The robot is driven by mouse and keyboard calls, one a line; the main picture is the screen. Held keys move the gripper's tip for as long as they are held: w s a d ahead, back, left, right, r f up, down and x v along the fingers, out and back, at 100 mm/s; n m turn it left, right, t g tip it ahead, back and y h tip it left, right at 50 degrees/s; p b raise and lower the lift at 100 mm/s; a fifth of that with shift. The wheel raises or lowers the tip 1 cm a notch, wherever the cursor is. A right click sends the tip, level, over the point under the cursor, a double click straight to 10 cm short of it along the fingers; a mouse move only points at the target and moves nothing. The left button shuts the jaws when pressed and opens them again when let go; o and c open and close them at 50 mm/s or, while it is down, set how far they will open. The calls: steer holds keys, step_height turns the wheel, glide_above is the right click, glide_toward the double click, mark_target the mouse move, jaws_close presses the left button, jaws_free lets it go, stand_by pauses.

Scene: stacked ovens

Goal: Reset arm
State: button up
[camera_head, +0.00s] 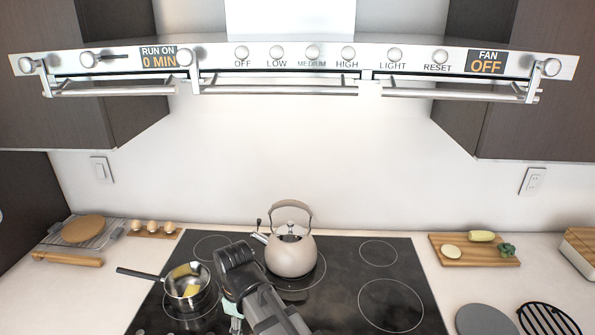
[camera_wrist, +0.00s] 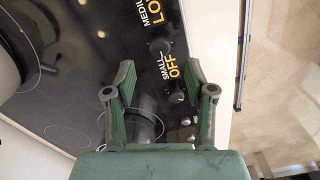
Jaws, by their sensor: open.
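My gripper (camera_wrist: 161,92) shows in the wrist view with its two green fingers spread apart and nothing between them. It is over the front strip of the black cooktop (camera_wrist: 85,85), close to a control knob (camera_wrist: 160,46) and the lit "SMALL OFF" label (camera_wrist: 172,72). In the head view my dark arm reaches over the cooktop (camera_head: 340,262) from the bottom edge. A small green part of my gripper (camera_head: 235,310) shows beside the arm; its fingertips are hidden there.
A kettle (camera_head: 289,257) stands right of my arm. A saucepan (camera_head: 187,285) with yellow pieces stands left, handle pointing left. Counters hold eggs (camera_head: 155,227), a rolling pin (camera_head: 68,258) and a cutting board (camera_head: 475,258). The hood (camera_head: 300,60) spans above. Right burners are empty.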

step_height(320, 180, down, 6)
steer(key=shift+f, duration=0.1)
steer(key=n, duration=0.6)
steer(key=n+b, duration=0.1)
steer(key=n, duration=0.5)
steer(key=shift+r, duration=1.15)
